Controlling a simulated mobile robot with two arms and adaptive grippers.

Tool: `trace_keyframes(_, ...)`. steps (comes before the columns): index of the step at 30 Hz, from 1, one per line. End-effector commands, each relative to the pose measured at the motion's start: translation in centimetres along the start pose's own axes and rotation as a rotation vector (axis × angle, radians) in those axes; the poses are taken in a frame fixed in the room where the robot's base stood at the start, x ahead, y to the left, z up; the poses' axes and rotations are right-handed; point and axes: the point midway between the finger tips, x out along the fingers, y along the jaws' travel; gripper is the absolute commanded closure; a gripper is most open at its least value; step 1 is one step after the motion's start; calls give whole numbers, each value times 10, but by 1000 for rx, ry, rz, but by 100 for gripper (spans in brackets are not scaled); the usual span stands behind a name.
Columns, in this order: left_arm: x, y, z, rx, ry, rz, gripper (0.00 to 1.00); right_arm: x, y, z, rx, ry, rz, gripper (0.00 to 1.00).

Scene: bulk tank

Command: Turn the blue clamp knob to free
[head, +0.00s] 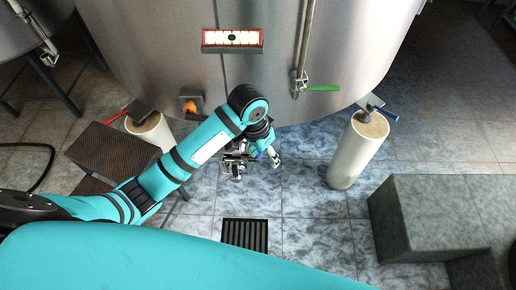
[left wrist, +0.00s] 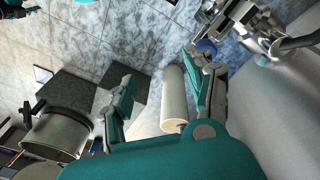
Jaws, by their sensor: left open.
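The blue clamp knob (left wrist: 206,48) is a small round knob at the top right of the left wrist view, next to a metal fitting (left wrist: 238,22). My left gripper (left wrist: 160,85) is open, its two teal and grey fingers wide apart with nothing held. The right-hand finger is close to the knob and partly overlaps it; I cannot tell whether they touch. In the head view my left gripper (head: 265,154) is in front of the tank, next to a metal fitting (head: 237,164) low down. A small bluish patch shows there, too small to identify.
The steel tank (head: 280,95) fills the back. A pale pillar (head: 345,160) bears a blue-handled fitting (head: 382,112); a pillar at left (head: 150,132) bears a red-handled one. A grey block (head: 430,215) stands at right. A floor grate (head: 245,235) lies in front. Tiles around it are clear.

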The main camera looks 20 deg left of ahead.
Motion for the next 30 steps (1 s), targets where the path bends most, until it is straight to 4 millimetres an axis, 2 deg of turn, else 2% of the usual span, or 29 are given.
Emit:
trace_keyframes(3,-28,-17,-21,21,-45,-35,45,-1,4,0,-2,0,5,60)
trace_keyframes(9,-75,-42,-42,26,-129,-92,45,-2,4,-6,-5,10,5,60)
trace_keyframes(12,-86,-48,-45,23,-152,-105,45,-2,2,-12,-6,19,2,60)
trace_keyframes(14,-86,-50,-45,22,-159,-108,45,-2,0,-14,-6,23,0,60)
trace_keyframes(17,-78,-51,-43,20,-163,-107,45,-3,-4,-15,-5,25,-6,60)
trace_keyframes(20,-60,-53,-40,20,-164,-107,45,-4,-8,-16,-4,25,-10,60)
trace_keyframes(30,13,-61,-28,20,-162,-106,45,-6,-8,-14,-4,21,-10,60)
